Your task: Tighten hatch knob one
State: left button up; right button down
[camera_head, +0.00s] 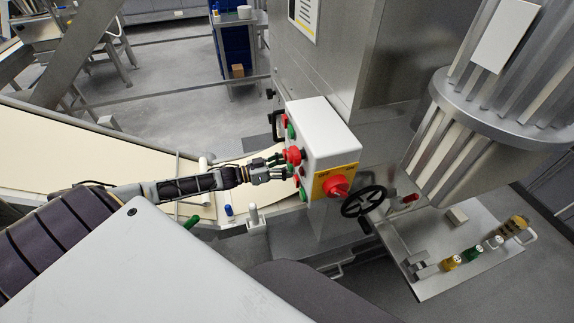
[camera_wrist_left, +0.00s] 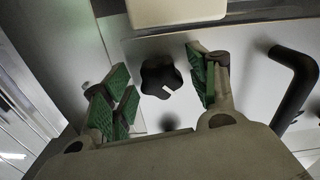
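A black star-shaped hatch knob (camera_wrist_left: 161,77) with a small white mark shows in the left wrist view. It sits between the spread green-padded fingers of my left gripper (camera_wrist_left: 160,88), with a gap visible on each side. In the head view my left gripper (camera_head: 285,168) reaches in from the left, beside the control box (camera_head: 322,135) with red and green buttons. I cannot pick out this knob in the head view; the box and gripper may hide it. Whether this is knob one, the frames do not tell. My right gripper is not in view.
A black bent handle (camera_wrist_left: 297,85) stands right of the knob in the wrist view. In the head view, a black handwheel (camera_head: 363,201) is below the box. A cream conveyor belt (camera_head: 80,150) runs under my left arm. A finned machine (camera_head: 460,110) stands right.

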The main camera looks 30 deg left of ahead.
pick_arm(q)
jog(key=c, duration=0.9)
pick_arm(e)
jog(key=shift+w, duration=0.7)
pick_arm(q)
jog(key=shift+m, duration=0.3)
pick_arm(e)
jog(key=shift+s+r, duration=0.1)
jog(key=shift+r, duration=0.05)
pick_arm(q)
jog(key=m+p, duration=0.2)
jog(key=m, duration=0.5)
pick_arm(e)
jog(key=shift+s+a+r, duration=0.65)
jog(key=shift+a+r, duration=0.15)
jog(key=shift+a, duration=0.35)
